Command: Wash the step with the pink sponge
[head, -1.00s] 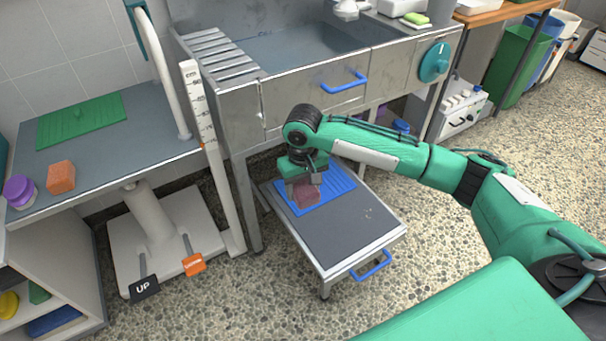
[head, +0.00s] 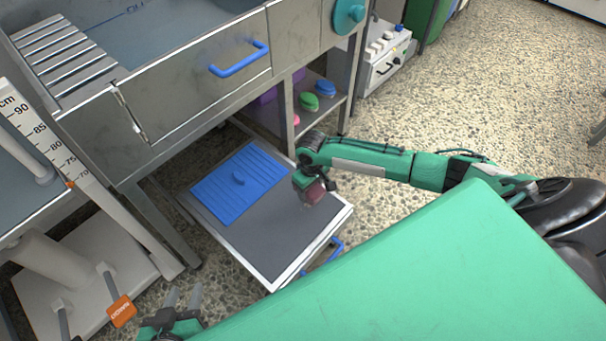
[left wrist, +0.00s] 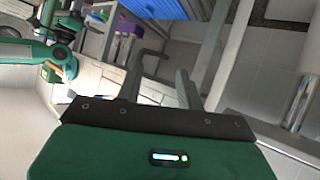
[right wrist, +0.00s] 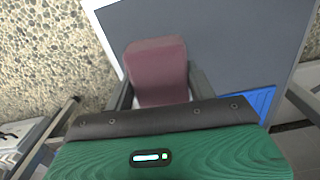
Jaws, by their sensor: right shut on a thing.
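The step (head: 265,235) is a low platform with a dark grey top and pale metal rim, under the steel tub. My right gripper (head: 311,188) is shut on the pink sponge (head: 315,193) at the step's right side. In the right wrist view the dull pink sponge (right wrist: 157,65) sits between the fingers, over the grey top near its rim. I cannot tell whether it touches the surface. My left gripper (head: 183,300) is open and empty, low at the front left, off the step; its spread fingers show in the left wrist view (left wrist: 162,85).
A blue ribbed mat (head: 225,195) with a knob covers the step's back left. A blue handle (head: 325,252) is on the step's front. A shelf with brushes (head: 318,90) is behind. A scale base with an orange pedal (head: 121,310) stands left.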

